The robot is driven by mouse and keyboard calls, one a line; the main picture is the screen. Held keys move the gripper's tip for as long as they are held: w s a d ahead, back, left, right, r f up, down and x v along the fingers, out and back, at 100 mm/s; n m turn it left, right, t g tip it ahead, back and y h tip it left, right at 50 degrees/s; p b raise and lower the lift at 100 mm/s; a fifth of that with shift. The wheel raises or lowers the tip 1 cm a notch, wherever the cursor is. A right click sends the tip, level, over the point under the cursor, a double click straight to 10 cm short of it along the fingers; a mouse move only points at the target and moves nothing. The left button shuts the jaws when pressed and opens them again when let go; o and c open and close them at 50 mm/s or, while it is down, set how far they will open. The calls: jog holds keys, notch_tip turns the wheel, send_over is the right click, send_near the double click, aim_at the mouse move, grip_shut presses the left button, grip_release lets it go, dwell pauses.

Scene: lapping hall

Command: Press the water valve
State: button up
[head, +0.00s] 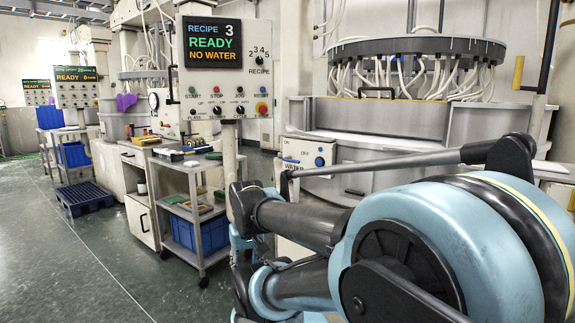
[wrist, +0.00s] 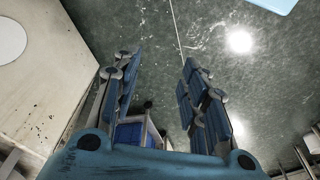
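The water valve is on a small white box (head: 308,155) marked ON and WATER, on the machine front right of the control panel. A round blue knob (head: 319,161) and a short blue handle (head: 290,160) show on its face. My arm crosses in front of the box's lower part. My gripper (wrist: 160,62) shows in the wrist view with its two fingers spread and only floor between their tips. It is empty and apart from the valve box, which I cannot make out in the wrist view. In the head view I cannot clearly make out the fingers.
The control panel (head: 222,66) reads RECIPE 3, READY, NO WATER. A grey cart (head: 190,168) with tools and a blue crate (head: 201,232) stands below it at the left. A dark blue pallet (head: 84,198) lies farther left. The green floor (head: 90,270) at the front left is clear.

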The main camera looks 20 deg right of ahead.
jog(key=shift+c, duration=0.2)
jog(key=shift+s+d+r, duration=0.1)
jog(key=shift+s+r, duration=0.25)
jog(key=shift+r, duration=0.05)
jog(key=c, duration=0.9)
jog(key=w+d+r+n+h, duration=0.1)
jog(key=w+d+r+n, duration=0.2)
jog(key=w, duration=0.3)
jog(key=w+d+r+n+t+h, duration=0.1)
jog(key=w+d+r+n+h, duration=0.1)
jog(key=w+d+r+n, duration=0.1)
jog(key=w+d+r+n+h, duration=0.2)
jog(key=w+d+r+n, duration=0.2)
jog(key=w, duration=0.6)
jog(key=shift+d+r+n+t, duration=0.1)
jog(key=shift+d+n+t, duration=0.4)
jog(key=shift+d, duration=0.7)
grip_shut()
jog(key=w+d+r+n+h, duration=0.1)
jog(key=w+d+n, duration=0.3)
jog(key=w, duration=0.2)
jog(key=w+d+r+n+t+h, duration=0.1)
jog(key=w+d+r+n+h, duration=0.1)
jog(key=w+d+n, duration=0.2)
jog(key=w+d+r+n+h, duration=0.2)
jog(key=w+d+n, duration=0.1)
jog(key=w, duration=0.7)
jog(key=shift+d+r+n+t, duration=0.2)
jog(key=shift+d+n+t, duration=0.2)
jog(key=shift+n, duration=0.5)
